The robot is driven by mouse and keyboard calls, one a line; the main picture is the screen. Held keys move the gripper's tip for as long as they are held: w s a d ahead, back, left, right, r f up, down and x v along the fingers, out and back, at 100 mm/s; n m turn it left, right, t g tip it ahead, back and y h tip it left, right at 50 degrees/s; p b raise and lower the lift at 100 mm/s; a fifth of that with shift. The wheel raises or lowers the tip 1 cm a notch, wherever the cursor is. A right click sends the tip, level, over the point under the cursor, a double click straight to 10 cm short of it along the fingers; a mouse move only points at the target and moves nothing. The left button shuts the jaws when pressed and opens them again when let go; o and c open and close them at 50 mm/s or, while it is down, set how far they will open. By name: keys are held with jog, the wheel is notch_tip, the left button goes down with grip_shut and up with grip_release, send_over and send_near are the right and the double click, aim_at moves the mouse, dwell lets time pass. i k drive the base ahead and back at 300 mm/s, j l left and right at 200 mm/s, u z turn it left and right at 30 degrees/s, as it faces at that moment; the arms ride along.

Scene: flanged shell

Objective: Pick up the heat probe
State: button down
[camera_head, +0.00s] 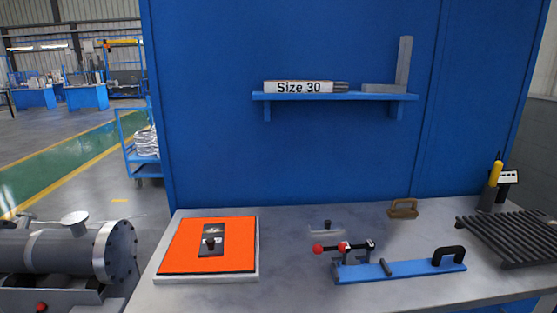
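A slim tool with a yellow handle (495,172) stands upright at the far right of the workbench; it looks like the heat probe. Its lower end goes into or behind a dark grey holder (486,201), and I cannot tell which. A small black device with a white face (508,178) is right beside it, partly behind the handle. My gripper is not in view, so its hold on anything does not show.
A dark slatted rack (512,236) lies in front of the probe. An orange pad (185,245) lies left. A blue shelf (335,96) juts out above.

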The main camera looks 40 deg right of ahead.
aim_at(497, 166)
jog(key=z, duration=2.05)
jog(key=u, duration=1.8)
jog(key=z, duration=1.8)
jog(key=i+j+u, duration=0.15)
jog(key=i, duration=0.45)
jog(key=k+l, duration=0.05)
